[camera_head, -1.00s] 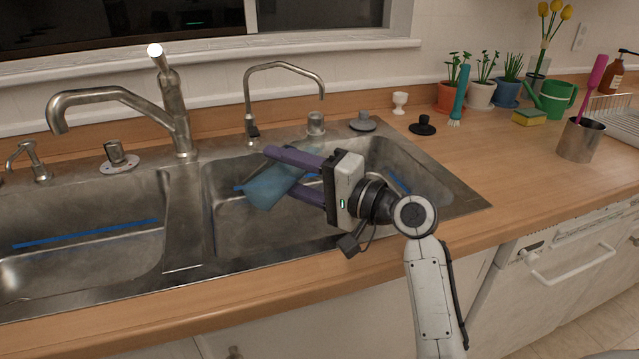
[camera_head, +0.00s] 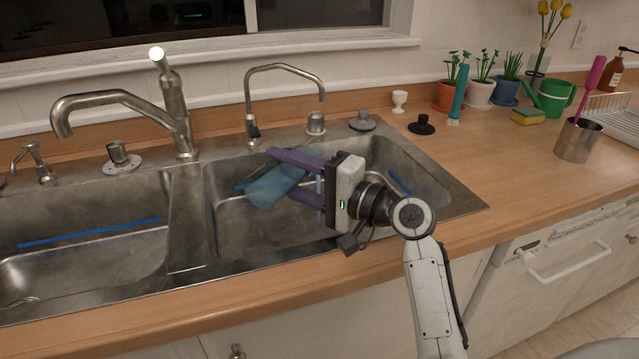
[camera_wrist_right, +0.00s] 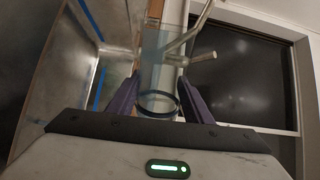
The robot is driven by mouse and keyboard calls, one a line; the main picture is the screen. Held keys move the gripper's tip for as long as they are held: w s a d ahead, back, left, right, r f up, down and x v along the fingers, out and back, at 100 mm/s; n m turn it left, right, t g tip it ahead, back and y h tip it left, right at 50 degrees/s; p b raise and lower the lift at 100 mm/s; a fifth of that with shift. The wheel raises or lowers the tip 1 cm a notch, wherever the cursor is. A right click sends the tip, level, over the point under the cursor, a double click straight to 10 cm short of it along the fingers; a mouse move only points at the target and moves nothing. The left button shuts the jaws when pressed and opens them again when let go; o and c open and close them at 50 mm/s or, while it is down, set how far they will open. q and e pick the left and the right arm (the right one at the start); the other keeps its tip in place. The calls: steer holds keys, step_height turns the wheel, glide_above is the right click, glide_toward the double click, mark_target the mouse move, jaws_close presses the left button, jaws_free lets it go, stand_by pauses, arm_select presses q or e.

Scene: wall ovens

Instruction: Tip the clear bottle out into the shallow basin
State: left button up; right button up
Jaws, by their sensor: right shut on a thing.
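The clear bottle (camera_head: 275,186) is a bluish see-through shape held over the right bowl of the sink, tilted with one end low to the left. My right gripper (camera_head: 299,176) is shut on it with its purple fingers. In the right wrist view the bottle (camera_wrist_right: 160,62) stands between the two fingers (camera_wrist_right: 160,95), with a dark ring near my palm. The shallow basin (camera_head: 232,215) appears to be the metal sink bowl under the bottle. I cannot tell whether anything is flowing out. My left gripper is not in view.
A tall faucet (camera_head: 180,110) and a thin curved tap (camera_head: 285,68) rise behind the sink. The left sink bowl (camera_head: 90,262) is empty but for a blue strip. Potted plants (camera_head: 480,92), a sponge (camera_head: 528,117) and a steel cup (camera_head: 578,140) stand on the right counter.

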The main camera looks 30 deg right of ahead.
steer(key=shift+d+r+m+p, duration=0.1)
steer(key=shift+m+p, duration=0.2)
steer(key=shift+p, duration=0.25)
stand_by(0.5)
steer(key=shift+m+p, duration=0.4)
steer(key=shift+p, duration=0.05)
steer(key=shift+d+p, duration=0.1)
steer(key=shift+p, duration=0.2)
steer(key=shift+w+d+m+p, duration=0.15)
steer(key=shift+m+p, duration=0.55)
stand_by(0.3)
